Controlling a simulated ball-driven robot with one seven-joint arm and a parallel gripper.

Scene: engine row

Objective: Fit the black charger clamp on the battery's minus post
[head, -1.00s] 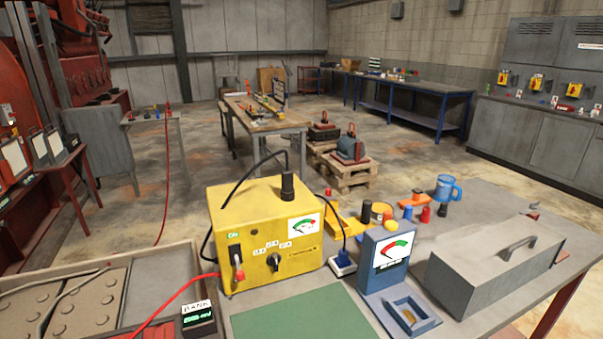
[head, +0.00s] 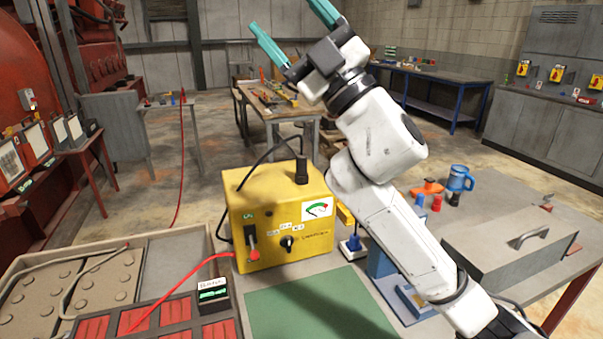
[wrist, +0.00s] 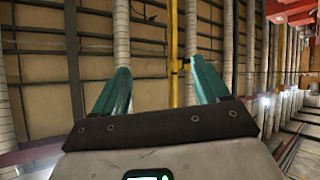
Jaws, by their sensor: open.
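The yellow charger (head: 275,218) stands on the bench, with a dial on its front. A black cylinder-shaped piece (head: 302,171), which looks like the black clamp, stands upright on its top. A black cable (head: 268,150) arches beside it. The battery bank (head: 95,275) lies in a tray at the lower left, with tan and red-topped cells. I cannot tell which post is the minus one. My gripper (head: 288,14) is raised high above and beyond the charger, its teal fingers apart and empty. In the wrist view my gripper (wrist: 159,75) also shows open, facing roof and wall panels.
A red cable (head: 190,285) runs from the charger's front over the cells. A small bank display (head: 213,293) stands at the tray's edge. A green mat (head: 315,305) lies clear in front. A grey box (head: 520,250), blue mug (head: 459,179) and small parts stand right. My arm hides part of the bench.

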